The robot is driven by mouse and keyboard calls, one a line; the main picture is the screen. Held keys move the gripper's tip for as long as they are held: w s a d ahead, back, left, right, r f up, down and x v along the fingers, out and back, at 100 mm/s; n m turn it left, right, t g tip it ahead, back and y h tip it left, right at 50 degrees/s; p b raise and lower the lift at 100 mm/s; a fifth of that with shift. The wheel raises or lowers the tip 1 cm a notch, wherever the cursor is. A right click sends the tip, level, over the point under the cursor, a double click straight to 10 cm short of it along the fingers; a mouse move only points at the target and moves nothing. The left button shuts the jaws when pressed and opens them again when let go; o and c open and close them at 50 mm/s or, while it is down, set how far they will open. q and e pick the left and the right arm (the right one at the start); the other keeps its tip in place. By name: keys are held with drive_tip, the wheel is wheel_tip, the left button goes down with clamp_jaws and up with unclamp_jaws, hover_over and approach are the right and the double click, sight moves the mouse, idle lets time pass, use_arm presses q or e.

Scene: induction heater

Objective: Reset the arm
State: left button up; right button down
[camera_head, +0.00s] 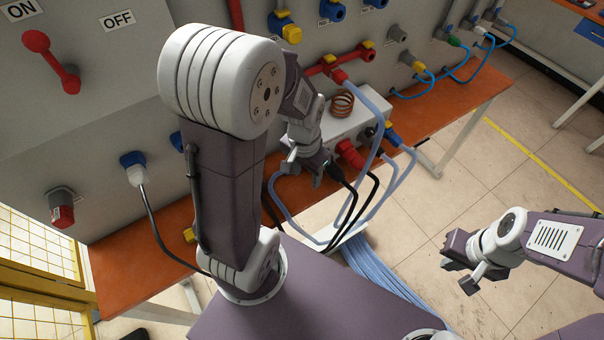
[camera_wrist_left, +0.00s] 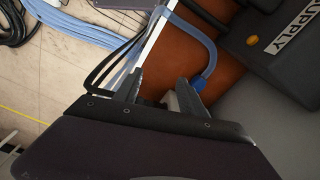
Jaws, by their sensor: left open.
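My left gripper (camera_head: 306,172) is in front of the white heater box (camera_head: 322,126), among hoses and black cables. Its two fingers stand apart in the left wrist view (camera_wrist_left: 158,88), and I see nothing clamped between them. The box carries a copper coil (camera_head: 341,104) on top and a red plug (camera_head: 350,153) and a blue plug (camera_head: 391,135) at its front. Whether the left fingers touch a cable is unclear. My right gripper (camera_head: 458,268) hangs over the floor at the right, its fingers apart and empty.
A grey wall panel has a red lever (camera_head: 52,62), sockets and a red pipe valve (camera_head: 335,66). The orange bench (camera_head: 455,100) runs beneath it. Light blue hoses (camera_head: 375,275) trail to the floor. A yellow cage (camera_head: 35,260) stands at left.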

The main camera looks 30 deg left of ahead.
use_arm(q)
drive_tip(key=s+d+n, duration=0.1)
drive_tip(key=s+d, duration=0.1)
drive_tip(key=s+d+r+n+p, duration=0.1)
drive_tip(key=s, duration=0.1)
drive_tip(key=shift+s+d, duration=0.25)
drive_tip(key=shift+d, duration=0.1)
drive_tip(key=shift+w+a, duration=0.1)
idle(0.4)
